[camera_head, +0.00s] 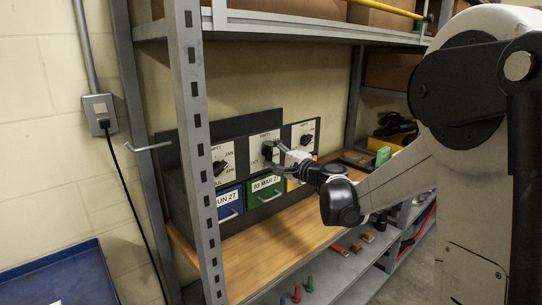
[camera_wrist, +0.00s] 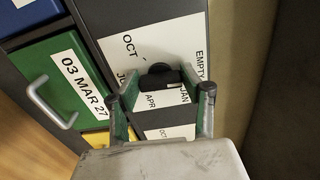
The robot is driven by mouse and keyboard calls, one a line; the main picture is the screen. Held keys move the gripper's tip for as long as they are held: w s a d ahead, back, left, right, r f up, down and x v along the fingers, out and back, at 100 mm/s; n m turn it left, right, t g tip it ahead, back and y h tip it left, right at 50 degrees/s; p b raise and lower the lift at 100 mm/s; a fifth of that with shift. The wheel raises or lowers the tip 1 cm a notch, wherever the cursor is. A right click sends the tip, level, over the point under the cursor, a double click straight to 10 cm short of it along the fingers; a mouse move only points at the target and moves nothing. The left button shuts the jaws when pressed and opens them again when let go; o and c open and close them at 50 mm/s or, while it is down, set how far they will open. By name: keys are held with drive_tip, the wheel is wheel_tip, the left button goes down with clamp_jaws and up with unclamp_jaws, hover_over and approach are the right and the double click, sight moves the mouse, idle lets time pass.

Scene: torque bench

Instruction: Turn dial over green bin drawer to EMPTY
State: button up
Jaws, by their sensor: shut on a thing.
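The green bin drawer (camera_head: 265,188) is shut, labelled 03 MAR 27, with a metal handle; it also shows in the wrist view (camera_wrist: 42,68). Its dial plate (camera_head: 255,143) is white, with EMPTY, JAN, APR, JUL and OCT printed around a black knob (camera_wrist: 160,78). My gripper (camera_head: 275,156) is at this dial, its fingertips on either side of the knob and shut on it. In the wrist view the fingers (camera_wrist: 163,92) hide parts of the plate. The knob's pointing direction is hard to tell.
A blue drawer (camera_head: 229,202) with its own dial (camera_head: 219,166) is to the left. A yellow drawer (camera_head: 293,184) with another dial (camera_head: 306,135) is to the right. A grey shelf post (camera_head: 192,130) stands at front left. The wooden shelf (camera_head: 262,256) in front is mostly clear.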

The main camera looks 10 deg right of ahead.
drive_tip(key=shift+n, duration=0.5)
drive_tip(key=o, duration=1.1)
drive_tip(key=shift+o, duration=0.2)
drive_tip(key=v, duration=1.2)
